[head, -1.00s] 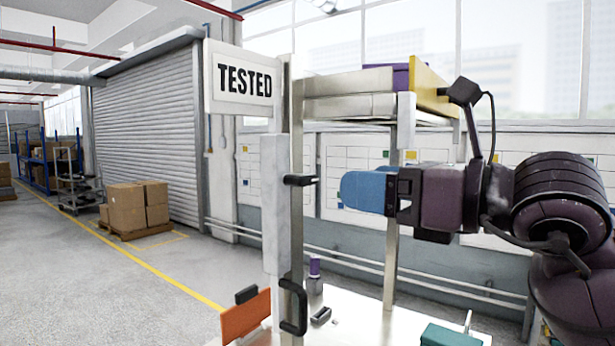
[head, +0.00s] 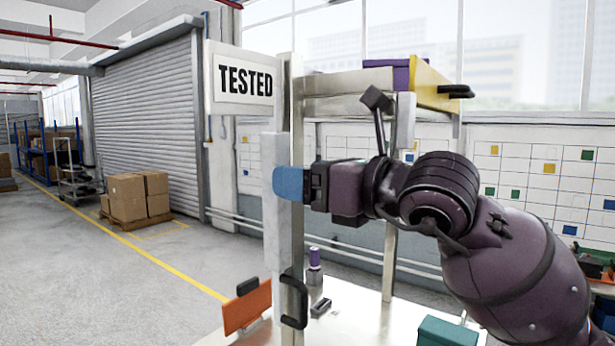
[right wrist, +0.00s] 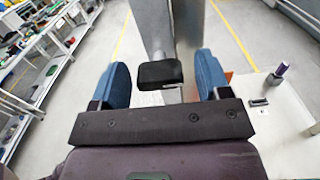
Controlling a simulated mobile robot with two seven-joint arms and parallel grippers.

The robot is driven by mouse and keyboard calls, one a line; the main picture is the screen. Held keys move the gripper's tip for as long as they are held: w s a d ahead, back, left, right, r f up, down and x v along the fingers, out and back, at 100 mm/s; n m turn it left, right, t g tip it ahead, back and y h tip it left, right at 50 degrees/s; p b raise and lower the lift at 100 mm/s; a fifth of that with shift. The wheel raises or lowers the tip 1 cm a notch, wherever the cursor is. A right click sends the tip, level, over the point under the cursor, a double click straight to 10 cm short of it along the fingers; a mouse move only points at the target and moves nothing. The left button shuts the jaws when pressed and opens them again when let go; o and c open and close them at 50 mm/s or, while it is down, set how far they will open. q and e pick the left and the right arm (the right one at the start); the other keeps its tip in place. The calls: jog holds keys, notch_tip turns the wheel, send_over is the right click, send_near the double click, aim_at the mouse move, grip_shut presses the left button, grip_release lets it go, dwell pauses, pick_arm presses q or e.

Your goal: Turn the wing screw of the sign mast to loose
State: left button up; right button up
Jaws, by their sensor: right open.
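The sign mast (head: 276,232) is a pale upright post at the cart's near corner, with a white TESTED sign (head: 243,82) at its top. Its black wing screw (right wrist: 160,74) shows in the right wrist view, between my blue fingers and apart from both. In the head view the screw is hidden behind my right gripper (head: 288,184). My right gripper is open, its fingers on either side of the screw. My left gripper is not in view.
Below stands a white cart top (head: 350,325) with a black handle (head: 294,305), an orange panel (head: 247,307), a purple-capped item (head: 314,262) and a teal box (head: 447,331). A shelf with a yellow panel (head: 432,85) is above. Open floor lies left.

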jog(key=c, duration=0.9)
